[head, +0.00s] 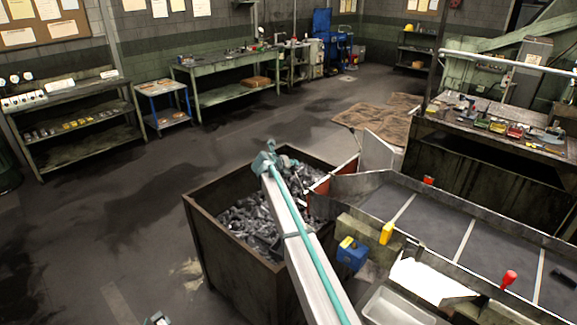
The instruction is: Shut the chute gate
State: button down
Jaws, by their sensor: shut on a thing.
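The chute (420,215) is a wide dark sloping tray with pale cross strips and raised metal side walls. Its far left end meets a rusty open-topped bin (238,262) full of grey metal pieces (262,218). A reddish plate (335,178) stands at that end, beside an upright pale panel (380,153). I cannot tell which of these is the gate, or whether it is open.
Yellow (387,232) and red (509,279) handles and a blue box (352,253) line the chute's near side. A metal tray (392,306) is below. Floor at left is clear.

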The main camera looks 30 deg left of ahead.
jog(key=c, duration=0.9)
grip_release()
jog(key=shift+a+f, duration=0.1)
jog(key=shift+a, duration=0.05)
jog(key=v, duration=1.2)
